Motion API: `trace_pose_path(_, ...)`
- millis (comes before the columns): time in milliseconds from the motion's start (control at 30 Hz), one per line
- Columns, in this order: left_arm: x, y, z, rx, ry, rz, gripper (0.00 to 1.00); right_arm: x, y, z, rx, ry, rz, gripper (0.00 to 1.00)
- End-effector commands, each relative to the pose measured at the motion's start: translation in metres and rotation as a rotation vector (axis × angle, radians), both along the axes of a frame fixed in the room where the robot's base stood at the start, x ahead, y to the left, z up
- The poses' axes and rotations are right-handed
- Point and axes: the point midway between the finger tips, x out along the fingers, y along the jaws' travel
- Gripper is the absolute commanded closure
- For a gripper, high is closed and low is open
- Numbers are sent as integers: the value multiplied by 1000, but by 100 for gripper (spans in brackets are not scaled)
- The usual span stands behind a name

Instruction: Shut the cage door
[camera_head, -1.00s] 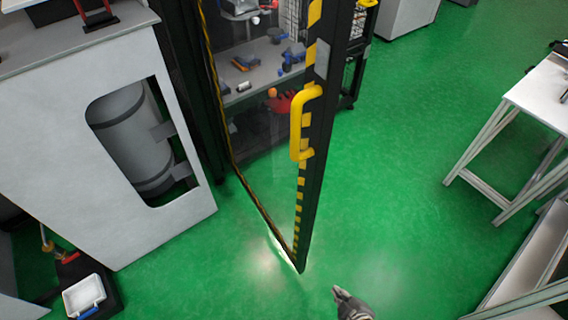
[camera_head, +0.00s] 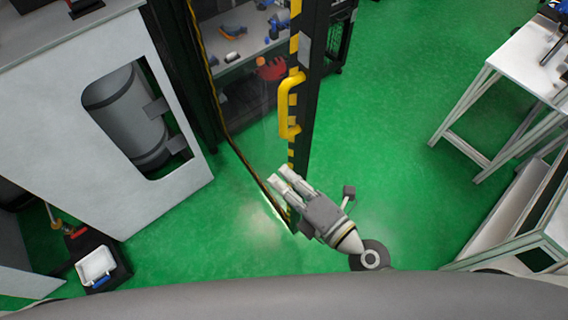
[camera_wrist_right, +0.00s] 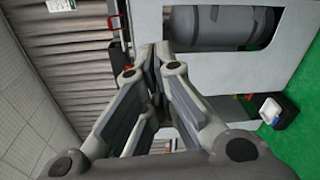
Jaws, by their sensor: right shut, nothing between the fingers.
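The cage door (camera_head: 304,110) is a clear panel in a black frame with yellow-and-black striped edging. It stands open, swung out over the green floor in the head view. Its yellow handle (camera_head: 288,105) is on the free edge, facing me. My right gripper (camera_head: 281,176) is shut and empty. In the picture it lies below the handle and covers the lower end of the door edge; I cannot tell whether it touches the door. Its fingers also fill the middle of the right wrist view (camera_wrist_right: 157,55), where the door cannot be made out. My left gripper is not in view.
A grey cabinet (camera_head: 165,205) with a cylinder (camera_head: 128,118) in its opening stands at left. A shelf with tools (camera_head: 245,47) shows behind the door panel. A white table (camera_head: 525,75) stands at right. Green floor (camera_head: 400,110) is clear between door and table.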

Motion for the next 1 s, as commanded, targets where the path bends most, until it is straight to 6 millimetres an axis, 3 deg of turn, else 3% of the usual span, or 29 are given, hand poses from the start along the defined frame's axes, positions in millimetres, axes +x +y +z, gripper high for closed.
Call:
trace_pose_path(433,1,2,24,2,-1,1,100,71,56,-2,3,-2,0,100)
trace_pose_path(500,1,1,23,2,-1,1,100,73,40,-3,-4,-2,-1,100)
trace_pose_path(700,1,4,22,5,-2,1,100,79,21,1,-2,0,0,100)
trace_pose_path(1000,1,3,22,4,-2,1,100,80,15,2,2,2,-1,100)
